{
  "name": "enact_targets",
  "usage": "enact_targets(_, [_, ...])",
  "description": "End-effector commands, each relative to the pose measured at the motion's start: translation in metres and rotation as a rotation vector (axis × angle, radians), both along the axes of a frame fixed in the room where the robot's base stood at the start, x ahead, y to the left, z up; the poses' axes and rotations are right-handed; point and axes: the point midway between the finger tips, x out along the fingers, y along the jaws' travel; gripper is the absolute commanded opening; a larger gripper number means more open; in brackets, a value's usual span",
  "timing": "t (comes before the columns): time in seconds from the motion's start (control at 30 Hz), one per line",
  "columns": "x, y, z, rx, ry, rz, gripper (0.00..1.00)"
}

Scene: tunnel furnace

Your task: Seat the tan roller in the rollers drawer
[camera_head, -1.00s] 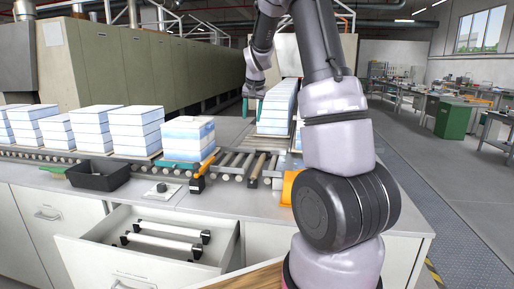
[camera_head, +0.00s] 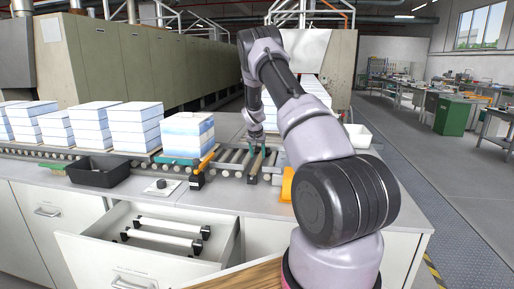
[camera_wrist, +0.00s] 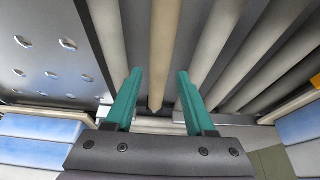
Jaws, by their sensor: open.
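The tan roller (camera_wrist: 163,50) lies on the roller conveyor (camera_head: 232,160), and its near end (camera_head: 253,175) shows in the head view. My gripper (camera_head: 259,149) is over the conveyor at the roller's far part. In the wrist view its two green fingers (camera_wrist: 160,80) are open, with the roller lined up in the gap between them. I cannot tell whether they touch it. The rollers drawer (camera_head: 115,262) stands open below the counter. Two white rollers with black ends, a rear one (camera_head: 168,226) and a front one (camera_head: 160,240), lie in it.
Stacks of white-blue blocks (camera_head: 188,136) stand on the conveyor to the left. A black tray (camera_head: 98,172), an orange-handled tool (camera_head: 206,160) and a small dark knob (camera_head: 161,184) are on or near the counter. An orange block (camera_head: 287,184) sits beside my arm.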

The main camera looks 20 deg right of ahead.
Motion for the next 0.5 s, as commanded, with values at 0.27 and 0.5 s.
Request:
enact_targets(0.27, [0.011,-0.007,-0.031,0.0,0.0,0.0,0.55])
enact_targets(0.5, [0.012,-0.008,-0.036,0.0,0.0,0.0,0.55])
